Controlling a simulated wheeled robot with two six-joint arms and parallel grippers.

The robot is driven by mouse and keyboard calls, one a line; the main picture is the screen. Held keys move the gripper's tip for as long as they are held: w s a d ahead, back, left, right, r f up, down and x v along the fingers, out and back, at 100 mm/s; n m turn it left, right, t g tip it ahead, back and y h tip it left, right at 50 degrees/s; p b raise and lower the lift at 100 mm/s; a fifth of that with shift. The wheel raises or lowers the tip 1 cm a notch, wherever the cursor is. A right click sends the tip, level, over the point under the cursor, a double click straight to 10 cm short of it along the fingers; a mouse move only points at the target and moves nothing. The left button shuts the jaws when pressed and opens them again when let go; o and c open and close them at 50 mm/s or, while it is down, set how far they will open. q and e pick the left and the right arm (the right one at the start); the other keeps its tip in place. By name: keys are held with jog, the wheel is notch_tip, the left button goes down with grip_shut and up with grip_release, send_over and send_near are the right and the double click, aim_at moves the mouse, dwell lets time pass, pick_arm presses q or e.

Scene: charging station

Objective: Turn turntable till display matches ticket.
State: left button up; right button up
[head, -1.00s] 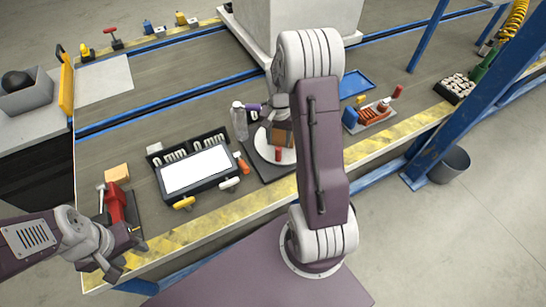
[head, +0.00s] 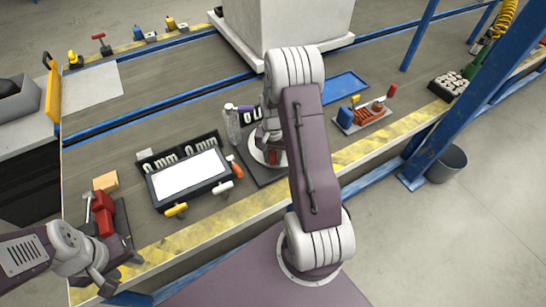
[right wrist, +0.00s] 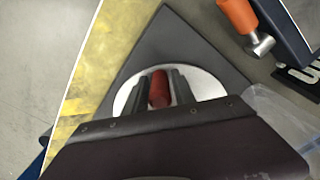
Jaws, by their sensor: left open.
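The turntable is a pale round disc (right wrist: 211,84) on a dark square base (right wrist: 180,38). A red upright knob (right wrist: 160,88) stands on the disc. My right gripper (right wrist: 160,82) is down at the knob, one dark finger on each side; whether the fingers press on it is not clear. In the head view my right arm partly hides the disc (head: 257,147). A panel with a blank white screen (head: 188,172) lies left of the turntable. My left gripper (head: 108,282) is open and empty at the lower left. I cannot make out a ticket.
A red tool on a stand (head: 104,212) is near my left gripper. A blue tray (head: 345,87) and a parts board (head: 365,115) lie to the right.

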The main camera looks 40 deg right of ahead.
grip_shut()
dwell(1.2)
